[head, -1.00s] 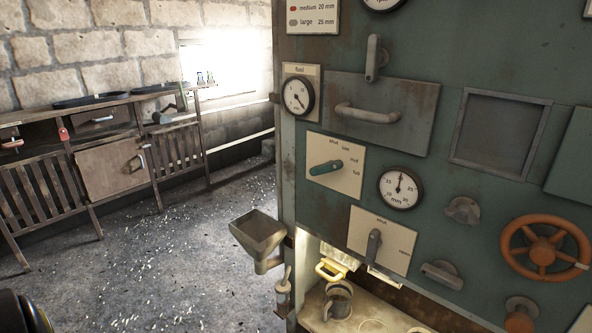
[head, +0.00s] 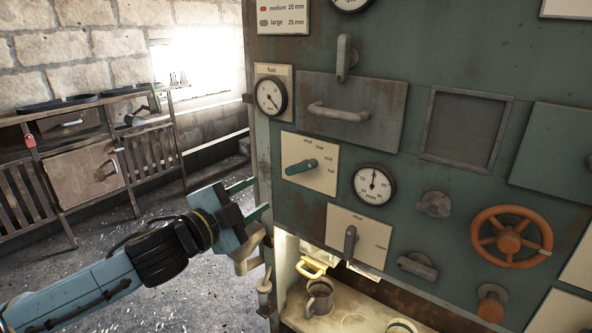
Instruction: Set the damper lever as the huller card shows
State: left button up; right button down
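A teal lever (head: 300,167) sits on a cream plate (head: 327,180) marked shut, low, mid and full. It lies nearly level, its right end towards the mid and full marks; its exact setting is hard to tell. A grey lever (head: 350,242) stands roughly upright on a lower plate (head: 374,252), whose labels are too small to read surely. A card (head: 283,15) at the top reads medium 20 mm and large 25 mm; its top is cut off. My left gripper (head: 249,200) is open and empty, left of and below the teal lever, apart from it. My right gripper is out of view.
A round mm gauge (head: 374,185) and a fuel gauge (head: 270,97) are on the green panel. An orange handwheel (head: 511,237) is at right. A metal mug (head: 319,297) stands in the lit recess below. A wooden bench (head: 75,150) is at back left; floor between is clear.

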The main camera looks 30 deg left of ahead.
aim_at(298, 169)
pick_arm(q)
jog(key=w, duration=0.3)
jog(key=w+d+p, duration=0.1)
jog(key=w, duration=0.3)
jog(key=w+r, duration=0.1)
jog(key=w, duration=0.3)
jog(key=shift+w+d, duration=0.1)
jog(key=shift+d, duration=0.1)
jog(key=shift+w+d+f, duration=0.1)
jog(key=shift+w+f, duration=0.05)
jog(key=shift+w, duration=0.8)
grip_shut()
jog(key=shift+p, duration=0.3)
